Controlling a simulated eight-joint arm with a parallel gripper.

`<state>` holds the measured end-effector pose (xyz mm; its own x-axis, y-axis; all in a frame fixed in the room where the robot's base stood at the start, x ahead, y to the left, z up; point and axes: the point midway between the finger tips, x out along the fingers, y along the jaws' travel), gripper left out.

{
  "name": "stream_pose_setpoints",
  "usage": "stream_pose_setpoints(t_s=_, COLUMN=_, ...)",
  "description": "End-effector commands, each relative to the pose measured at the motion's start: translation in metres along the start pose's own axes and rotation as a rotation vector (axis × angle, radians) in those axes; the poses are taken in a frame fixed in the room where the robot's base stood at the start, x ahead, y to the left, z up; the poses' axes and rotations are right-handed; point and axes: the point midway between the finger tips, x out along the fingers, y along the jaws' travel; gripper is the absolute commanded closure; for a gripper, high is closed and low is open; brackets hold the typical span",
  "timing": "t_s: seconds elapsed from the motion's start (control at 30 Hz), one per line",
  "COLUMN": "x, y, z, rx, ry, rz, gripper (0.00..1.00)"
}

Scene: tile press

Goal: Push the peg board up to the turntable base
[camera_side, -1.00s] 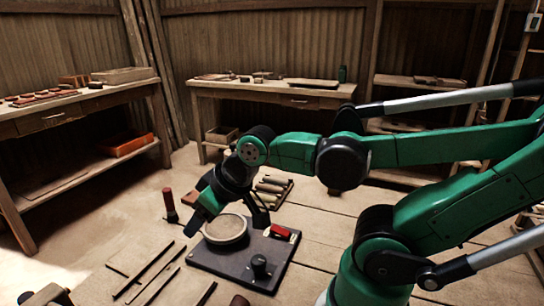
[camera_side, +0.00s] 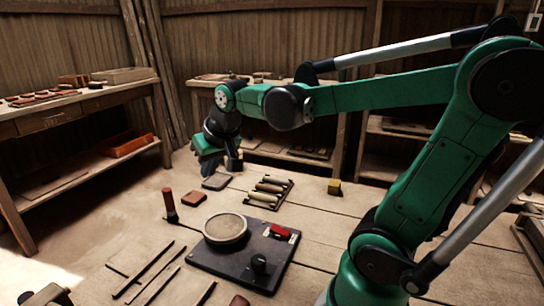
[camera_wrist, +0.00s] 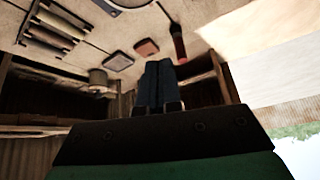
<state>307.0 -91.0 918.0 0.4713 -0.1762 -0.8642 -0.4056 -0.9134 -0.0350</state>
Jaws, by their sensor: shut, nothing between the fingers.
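The peg board (camera_side: 286,183) is a dark board bearing several pale, roller-like pegs; it lies behind the turntable base (camera_side: 228,268), with a small gap of table between them. The base is a dark square plate carrying a round pale disc (camera_side: 226,229), a black knob and a red piece. My gripper (camera_side: 212,173) is raised above the table, behind and left of the peg board, apart from both. Its fingers (camera_wrist: 160,75) are shut and empty in the wrist view. The peg board (camera_wrist: 52,35) is at upper left there; the turntable base is partly cut off at the top edge.
A red-handled tool (camera_side: 169,205) stands left of the base. A yellow block (camera_side: 334,187) sits to the right. Thin rods (camera_side: 150,270) lie at the front left.

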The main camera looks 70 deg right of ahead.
Motion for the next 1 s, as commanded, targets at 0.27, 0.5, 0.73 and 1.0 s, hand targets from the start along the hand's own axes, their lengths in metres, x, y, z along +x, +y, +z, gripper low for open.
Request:
stream_pose_setpoints(t_s=0.27, x=0.041, y=0.124, z=-0.070, rx=0.457, ry=-0.078, rz=0.231, gripper=1.00)
stream_pose_setpoints(t_s=0.5, x=0.079, y=0.249, z=-0.070, rx=0.829, ry=-0.126, rz=0.412, gripper=1.00)
stream_pose_setpoints(t_s=0.73, x=0.096, y=0.313, z=-0.048, rx=1.017, ry=-0.146, rz=0.502, gripper=1.00)
stream_pose_setpoints(t_s=1.0, x=0.117, y=0.327, z=-0.038, rx=1.039, ry=-0.149, rz=0.512, gripper=1.00)
